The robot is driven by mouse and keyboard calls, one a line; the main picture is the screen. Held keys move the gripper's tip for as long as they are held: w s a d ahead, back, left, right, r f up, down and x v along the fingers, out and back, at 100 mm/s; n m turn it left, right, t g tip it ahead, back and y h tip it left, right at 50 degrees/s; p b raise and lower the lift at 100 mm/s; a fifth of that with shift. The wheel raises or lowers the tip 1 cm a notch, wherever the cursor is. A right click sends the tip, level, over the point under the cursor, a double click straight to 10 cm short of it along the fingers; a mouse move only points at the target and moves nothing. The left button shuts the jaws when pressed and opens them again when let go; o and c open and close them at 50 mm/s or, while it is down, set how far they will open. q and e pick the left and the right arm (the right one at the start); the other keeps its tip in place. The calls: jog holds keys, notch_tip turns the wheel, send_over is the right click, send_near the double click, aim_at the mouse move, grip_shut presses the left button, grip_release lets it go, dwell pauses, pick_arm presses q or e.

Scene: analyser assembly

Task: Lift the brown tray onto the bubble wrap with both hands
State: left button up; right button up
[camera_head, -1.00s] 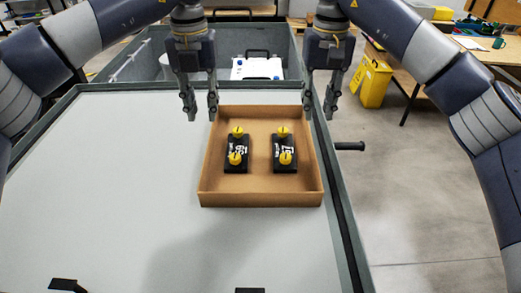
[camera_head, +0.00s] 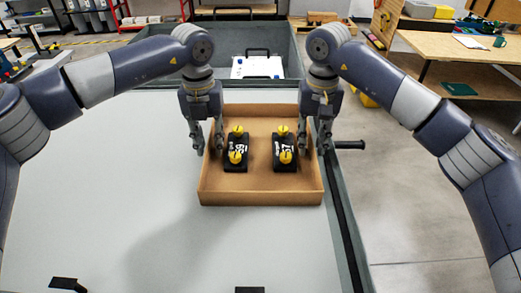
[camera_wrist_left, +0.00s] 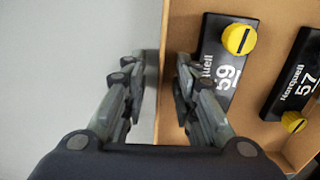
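The brown tray (camera_head: 262,188) is an open shallow box lying flat on a pale grey surface. It holds two black blocks, the left one (camera_head: 236,153) and the right one (camera_head: 284,153), each with yellow knobs. My left gripper (camera_head: 208,146) is open over the tray's left wall, one finger outside and one inside. In the left wrist view its fingers (camera_wrist_left: 160,88) stand apart on either side of the wall (camera_wrist_left: 164,60). My right gripper (camera_head: 317,144) is open at the tray's right wall, its fingers apart around it. I cannot make out any bubble wrap.
The pale grey surface (camera_head: 100,200) is wide and clear to the left of the tray. A dark rim and a black handle (camera_head: 350,145) lie close to its right. A grey bin with a white box (camera_head: 257,67) is behind. A wooden table (camera_head: 470,60) stands back right.

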pick_arm(q)
jog(key=shift+c, duration=0.6)
pick_arm(e)
jog(key=shift+c, duration=0.6)
pick_arm(q)
grip_shut()
pick_arm(e)
grip_shut()
pick_arm(q)
jog(key=shift+r, duration=0.1)
pick_arm(e)
jog(key=shift+r, duration=0.1)
